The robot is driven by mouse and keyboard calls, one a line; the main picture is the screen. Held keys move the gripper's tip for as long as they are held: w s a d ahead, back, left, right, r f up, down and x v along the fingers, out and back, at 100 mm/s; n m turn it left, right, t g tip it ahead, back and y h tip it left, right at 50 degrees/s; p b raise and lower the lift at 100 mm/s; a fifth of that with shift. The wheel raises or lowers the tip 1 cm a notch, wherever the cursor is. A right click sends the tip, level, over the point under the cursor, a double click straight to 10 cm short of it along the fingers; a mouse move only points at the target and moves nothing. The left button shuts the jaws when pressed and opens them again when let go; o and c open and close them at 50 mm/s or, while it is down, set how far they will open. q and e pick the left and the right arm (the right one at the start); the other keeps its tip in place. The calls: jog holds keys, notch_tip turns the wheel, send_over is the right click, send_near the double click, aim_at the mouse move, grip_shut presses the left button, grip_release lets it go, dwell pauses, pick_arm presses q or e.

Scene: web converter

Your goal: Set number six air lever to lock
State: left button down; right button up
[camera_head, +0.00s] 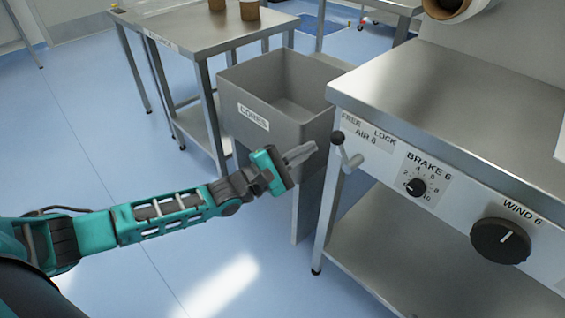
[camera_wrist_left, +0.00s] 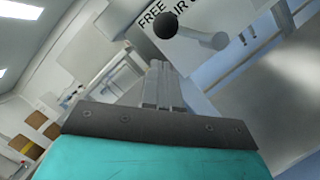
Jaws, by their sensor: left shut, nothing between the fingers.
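The air 6 lever (camera_head: 345,152) is a short metal arm with a dark ball knob, on the front panel of the steel bench. Its knob end points up and left, towards the side of the FREE mark on the label (camera_head: 366,134); LOCK is printed on the right. My left gripper (camera_head: 314,147) is shut and empty, just left of the knob, with a small gap in the head view. In the left wrist view the lever's knob (camera_wrist_left: 166,25) is ahead of the shut fingers (camera_wrist_left: 158,68). My right gripper is not in view.
A brake 6 knob (camera_head: 416,187) and a larger wind 6 knob (camera_head: 500,241) sit to the right on the same panel. A grey bin (camera_head: 235,92) marked CORES stands behind my left gripper. A steel table (camera_head: 195,35) stands at the back left. Blue floor is clear at the left.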

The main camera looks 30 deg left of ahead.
pick_arm(q)
jog(key=shift+w+d+r, duration=0.2)
jog(key=shift+d+r, duration=0.65)
jog(key=shift+d, duration=0.3)
